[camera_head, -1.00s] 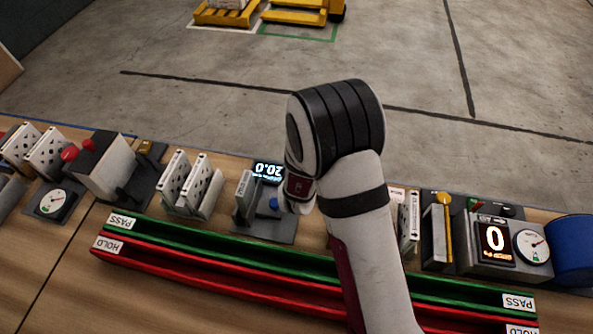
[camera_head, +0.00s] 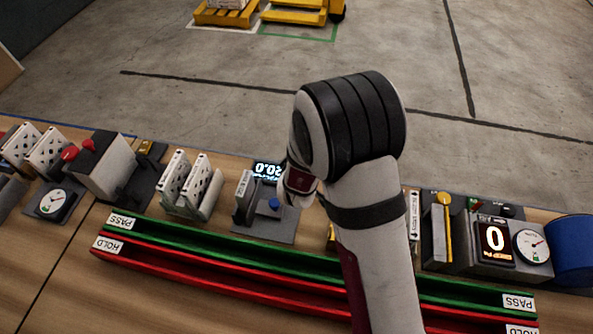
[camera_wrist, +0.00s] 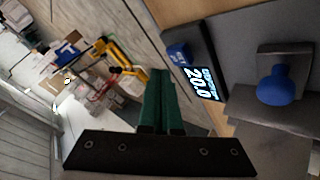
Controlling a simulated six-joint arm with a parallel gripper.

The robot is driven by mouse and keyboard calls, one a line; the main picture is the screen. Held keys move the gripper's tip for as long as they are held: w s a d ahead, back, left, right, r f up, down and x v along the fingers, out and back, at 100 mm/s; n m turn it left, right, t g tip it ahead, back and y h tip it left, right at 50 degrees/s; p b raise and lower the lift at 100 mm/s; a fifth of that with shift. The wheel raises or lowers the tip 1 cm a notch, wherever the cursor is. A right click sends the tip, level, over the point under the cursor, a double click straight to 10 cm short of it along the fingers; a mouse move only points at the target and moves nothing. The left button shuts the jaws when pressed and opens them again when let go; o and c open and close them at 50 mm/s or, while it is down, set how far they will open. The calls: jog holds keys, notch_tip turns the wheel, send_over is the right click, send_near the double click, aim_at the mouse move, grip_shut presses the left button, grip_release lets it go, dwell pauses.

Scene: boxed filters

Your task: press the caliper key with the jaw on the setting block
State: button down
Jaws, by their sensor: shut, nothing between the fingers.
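The caliper station has a grey base plate (camera_head: 262,229), a lit display (camera_head: 267,170) reading 20.0, a grey upright block (camera_head: 244,197) and a round blue knob (camera_head: 274,203). In the wrist view the display (camera_wrist: 203,85) shows 20.0, with a small blue key (camera_wrist: 178,53) beside it. The blue knob (camera_wrist: 279,87) stands against a grey block at right. My gripper (camera_wrist: 161,78) has two green fingers, shut together and empty, apart in the picture from key and knob. In the head view the fingers are hidden behind my arm. Whether the jaw touches the block is unclear.
A green PASS rail (camera_head: 222,248) and red HOLD rail (camera_head: 205,270) run along the front. White perforated filters (camera_head: 188,186) stand left of the caliper. A gauge with a 0 display (camera_head: 495,243) and a blue cylinder (camera_head: 573,250) are at right.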

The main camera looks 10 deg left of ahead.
jog(key=shift+r, duration=2.05)
jog(key=s+d+r+m+g, duration=0.3)
jog(key=s+d+r+m, duration=0.1)
jog(key=s, duration=0.6)
jog(key=s+d+r+m+g, duration=0.3)
jog(key=s+d+m, duration=0.4)
jog(key=s, duration=0.3)
jog(key=s+d+r+m+g, duration=0.3)
jog(key=s+d+r+m, duration=0.2)
jog(key=s, duration=0.5)
jog(key=shift+s+d+m, duration=0.25)
jog(key=shift+s+m, duration=0.05)
jog(key=shift+m, duration=0.2)
